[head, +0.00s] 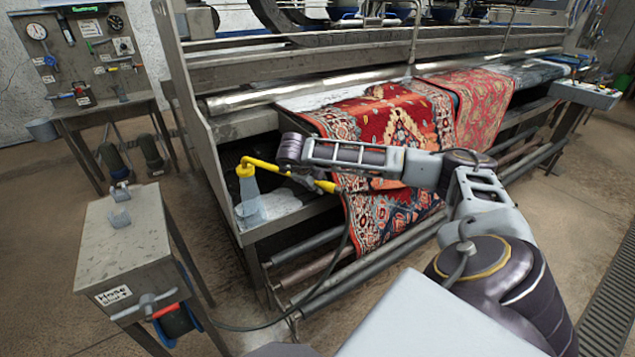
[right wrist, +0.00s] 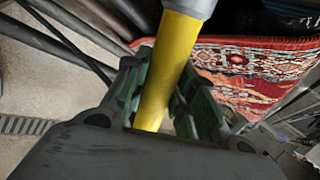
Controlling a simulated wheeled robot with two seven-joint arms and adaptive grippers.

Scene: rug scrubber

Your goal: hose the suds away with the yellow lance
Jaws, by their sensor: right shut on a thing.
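The yellow lance (head: 265,165) crosses in front of the rug machine, its bent tip at the left. A pale, translucent cone of spray (head: 250,203) fans down from the tip onto the machine's left end. White suds (head: 282,203) lie on the ledge just right of the spray. My right gripper (right wrist: 160,95) is shut around the lance, which runs between its green-padded fingers in the right wrist view (right wrist: 170,65). In the head view my wrist partly hides the grip. My left gripper is not in view.
A patterned red rug (head: 385,125) drapes over the machine's front, with rollers below. A black hose (head: 330,275) trails from the lance to the floor. A metal stand (head: 125,245) with a valve handle is at the left. A tool board (head: 85,50) stands behind.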

